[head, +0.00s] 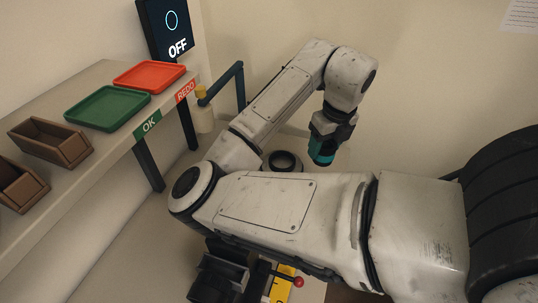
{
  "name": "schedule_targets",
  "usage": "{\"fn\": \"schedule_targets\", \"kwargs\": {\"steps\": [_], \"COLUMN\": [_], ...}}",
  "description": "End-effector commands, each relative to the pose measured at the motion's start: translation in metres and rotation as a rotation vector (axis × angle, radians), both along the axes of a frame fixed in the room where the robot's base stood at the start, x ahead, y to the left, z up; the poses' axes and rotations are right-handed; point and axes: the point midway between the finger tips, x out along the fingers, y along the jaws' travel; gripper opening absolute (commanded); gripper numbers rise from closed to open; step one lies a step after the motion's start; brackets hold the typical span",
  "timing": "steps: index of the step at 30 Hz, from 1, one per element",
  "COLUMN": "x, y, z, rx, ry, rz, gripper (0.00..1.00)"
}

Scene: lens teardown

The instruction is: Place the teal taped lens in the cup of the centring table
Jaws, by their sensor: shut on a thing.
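My gripper (331,130) points down at the right of centre, beyond my arm's elbow. It is shut on a teal cylinder (321,151), which looks like the teal taped lens; the lens hangs roughly upright with a dark band near its lower end. A dark round ring with a light inside (285,161) shows just left of and below the lens, partly hidden by my arm. It may be the cup of the centring table. The lens appears apart from it, but I cannot tell the height between them.
A shelf at the left holds a green OK tray (107,108), a red REDO tray (149,76) and brown bins (50,142). A screen (166,28) reads OFF. A red-knobbed lever (298,282) sits below my arm.

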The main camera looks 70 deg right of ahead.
Motion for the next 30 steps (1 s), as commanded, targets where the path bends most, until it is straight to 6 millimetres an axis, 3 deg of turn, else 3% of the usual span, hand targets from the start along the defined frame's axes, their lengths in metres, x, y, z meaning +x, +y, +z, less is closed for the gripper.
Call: {"fn": "schedule_targets", "kwargs": {"steps": [5,14,18,24,30], "x": [0.016,0.076,0.096,0.117,0.123], "y": [-0.007,-0.036,-0.046,-0.056,-0.059], "z": [-0.007,-0.035,-0.06,-0.086,-0.096], "rx": [0.002,0.002,0.004,0.0,0.0], "ry": [0.002,0.001,0.002,0.001,0.0], "rz": [0.004,0.005,0.004,0.002,0.001], "gripper": [0.23,0.23,0.23,0.23,0.23]}}
